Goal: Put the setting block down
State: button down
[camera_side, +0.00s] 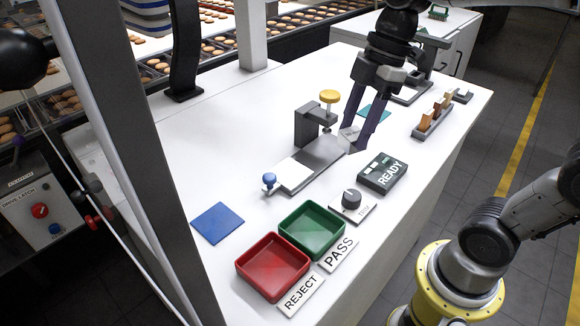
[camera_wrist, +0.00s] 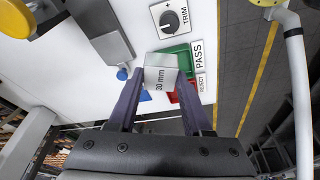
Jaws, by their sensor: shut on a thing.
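The setting block (camera_wrist: 160,78) is a pale metal block marked "30 mm". In the wrist view my gripper (camera_wrist: 158,92) is shut on it, with one dark purple finger on each side. In the side view the block (camera_side: 347,133) is partly hidden by the fingers of my gripper (camera_side: 353,138), at the right of the grey gauge stand (camera_side: 318,157) with its yellow knob (camera_side: 329,96). It looks held above the white bench, but its exact height is unclear. A teal square (camera_side: 373,113) lies behind the fingers, partly covered by them.
The READY box (camera_side: 382,173) and trim dial (camera_side: 351,202) stand in front of the gripper. Green (camera_side: 338,247) and red (camera_side: 264,286) trays are near the front edge. A blue square (camera_side: 218,222) lies at left. A rack of blocks (camera_side: 432,124) stands at right.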

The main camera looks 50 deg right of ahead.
jog(key=w+f, duration=0.3)
jog(key=w, duration=0.1)
jog(key=w+a+f, duration=0.1)
jog(key=w+f, duration=0.2)
jog(key=w, duration=0.1)
jog(key=w+f, duration=0.3)
jog(key=w, duration=0.1)
jog(key=shift+w+a, duration=0.35)
jog(key=shift+w+f, duration=0.15)
jog(key=shift+f, duration=0.8)
jog(key=shift+w+f, duration=0.15)
jog(key=shift+f, duration=0.75)
jog(key=shift+f, duration=0.2)
jog(key=shift+c, duration=1.7)
grip_release()
jog(key=shift+r, duration=0.1)
